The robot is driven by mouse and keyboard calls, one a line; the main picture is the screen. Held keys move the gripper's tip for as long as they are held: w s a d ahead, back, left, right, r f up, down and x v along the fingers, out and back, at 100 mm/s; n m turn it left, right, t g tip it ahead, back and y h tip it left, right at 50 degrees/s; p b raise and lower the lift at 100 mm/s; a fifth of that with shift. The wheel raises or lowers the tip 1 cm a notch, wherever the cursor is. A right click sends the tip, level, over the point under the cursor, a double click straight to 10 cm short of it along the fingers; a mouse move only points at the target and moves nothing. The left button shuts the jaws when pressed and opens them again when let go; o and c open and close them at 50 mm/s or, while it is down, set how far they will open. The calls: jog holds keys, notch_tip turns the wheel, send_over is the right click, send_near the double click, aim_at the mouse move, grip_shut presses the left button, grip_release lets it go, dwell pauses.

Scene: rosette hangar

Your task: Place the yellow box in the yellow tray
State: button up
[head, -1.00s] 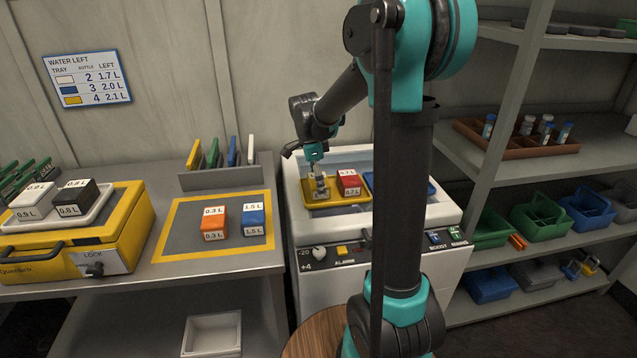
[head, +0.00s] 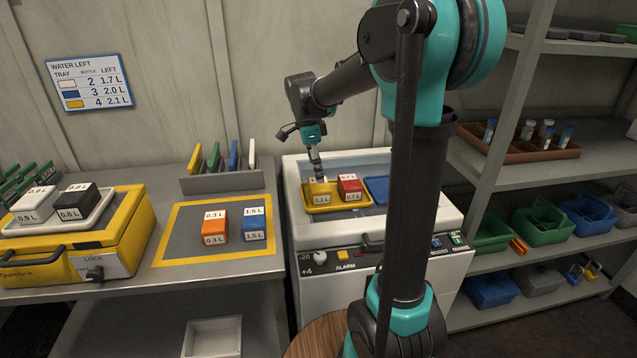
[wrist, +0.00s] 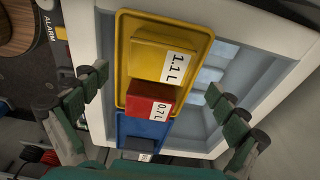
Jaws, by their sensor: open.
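The yellow box (head: 324,187), marked 1.1 L, sits in the yellow tray (head: 340,209) inside the white chest, beside a red box (head: 350,181) marked 0.7 L. In the wrist view the yellow box (wrist: 153,57) lies within the rim of the yellow tray (wrist: 122,50), with the red box (wrist: 150,102) next to it. My gripper (head: 316,172) is above the yellow box. In the wrist view my gripper (wrist: 157,82) has its fingers wide apart with nothing between them. The box's underside is hidden.
A blue tray (head: 377,187) sits right of the yellow tray in the chest (head: 440,213). Orange (head: 214,226) and blue (head: 254,222) boxes stand on the yellow-bordered mat (head: 178,236). A shelf (head: 480,160) stands to the right.

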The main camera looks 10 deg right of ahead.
aim_at(314, 184)
jog(key=r, duration=0.5)
jog(key=shift+a+r, duration=0.3)
jog(key=shift+a, duration=0.1)
